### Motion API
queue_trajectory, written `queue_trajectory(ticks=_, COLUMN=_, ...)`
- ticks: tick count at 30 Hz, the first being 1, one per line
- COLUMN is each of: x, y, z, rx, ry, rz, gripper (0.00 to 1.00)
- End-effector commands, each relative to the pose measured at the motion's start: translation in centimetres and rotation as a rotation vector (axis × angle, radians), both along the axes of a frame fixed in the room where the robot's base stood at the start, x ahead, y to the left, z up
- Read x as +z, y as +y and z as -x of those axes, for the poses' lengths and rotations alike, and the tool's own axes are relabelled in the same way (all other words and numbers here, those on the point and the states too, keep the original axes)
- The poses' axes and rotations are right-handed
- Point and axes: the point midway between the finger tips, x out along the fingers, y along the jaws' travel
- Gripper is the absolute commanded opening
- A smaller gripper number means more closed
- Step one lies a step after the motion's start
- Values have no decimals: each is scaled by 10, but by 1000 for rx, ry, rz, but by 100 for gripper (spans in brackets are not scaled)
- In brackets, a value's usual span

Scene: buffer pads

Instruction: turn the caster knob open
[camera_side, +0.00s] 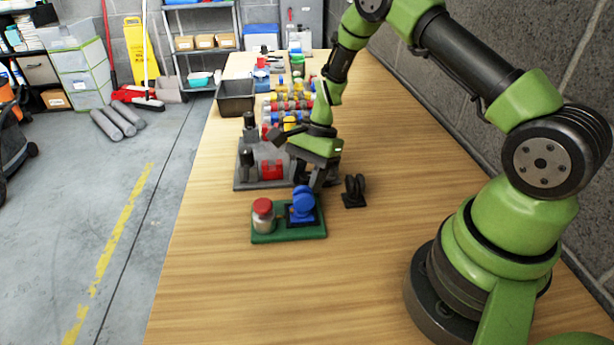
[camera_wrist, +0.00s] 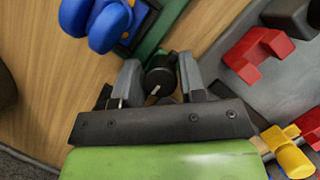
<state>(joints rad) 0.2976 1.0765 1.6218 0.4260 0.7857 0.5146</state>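A black round knob (camera_wrist: 160,76) with a white pointer line shows in the wrist view, between the two fingers of my gripper (camera_wrist: 162,72). The fingers stand apart on either side of it, and I cannot tell whether they touch it. In the side view my gripper (camera_side: 316,182) is low over the table, just behind the blue twin-wheel caster (camera_side: 303,203), and the knob cannot be made out there. The blue caster stands on a green base (camera_side: 288,235). It also shows at the top left of the wrist view (camera_wrist: 98,22).
A red-capped jar (camera_side: 263,214) stands on the green base, left of the blue caster. A black caster (camera_side: 354,191) stands right of my gripper. A grey fixture with red blocks (camera_side: 270,169) lies behind, close by. The near table (camera_side: 250,300) is clear.

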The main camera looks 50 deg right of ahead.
Motion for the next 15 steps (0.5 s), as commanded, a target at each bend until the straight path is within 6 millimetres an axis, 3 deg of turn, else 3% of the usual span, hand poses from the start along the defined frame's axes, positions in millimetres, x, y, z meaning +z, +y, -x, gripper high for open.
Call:
queue_trajectory(ticks=1, x=-2, y=-2, z=-2, rx=11, ry=-11, rz=12, gripper=47)
queue_trajectory(ticks=3, x=-2, y=-2, z=-1, rx=9, ry=-10, rz=11, gripper=57)
queue_trajectory(ticks=11, x=0, y=-2, z=-1, rx=5, ry=-7, rz=8, gripper=57)
queue_trajectory(ticks=15, x=12, y=-7, z=-2, rx=3, ry=-10, rz=8, gripper=57)
